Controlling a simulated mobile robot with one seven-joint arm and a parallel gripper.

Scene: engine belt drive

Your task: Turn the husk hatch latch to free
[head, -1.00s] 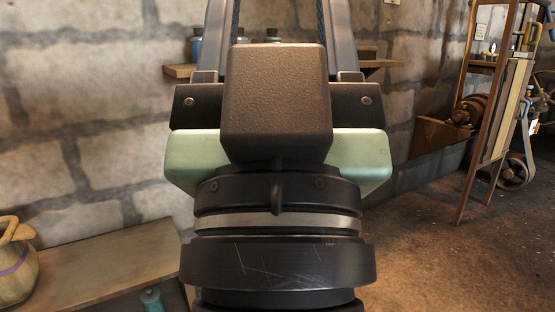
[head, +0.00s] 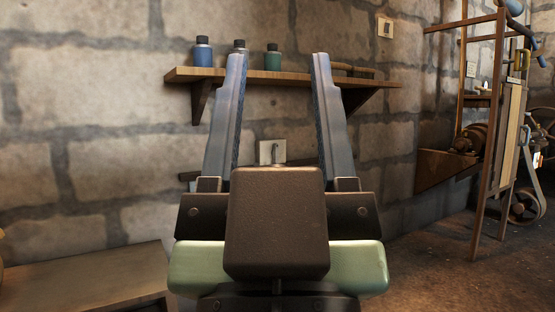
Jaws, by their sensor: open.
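My gripper (head: 278,58) is in the middle of the head view, pointing away from me toward the stone wall. Its two long grey fingers are spread wide apart, with nothing held between them. I cannot make out the husk hatch latch in this view. A wooden-framed machine (head: 487,130) with a belt and wheels stands at the right, well apart from my gripper. Its details are too small to tell whether a hatch or latch is on it.
A wooden shelf (head: 390,84) with a blue bottle (head: 203,54) and a green bottle (head: 272,60) is on the wall beyond my fingers. A small pale plate (head: 265,152) shows between them. A table (head: 90,280) is at lower left. Brown floor (head: 430,260) is open at right.

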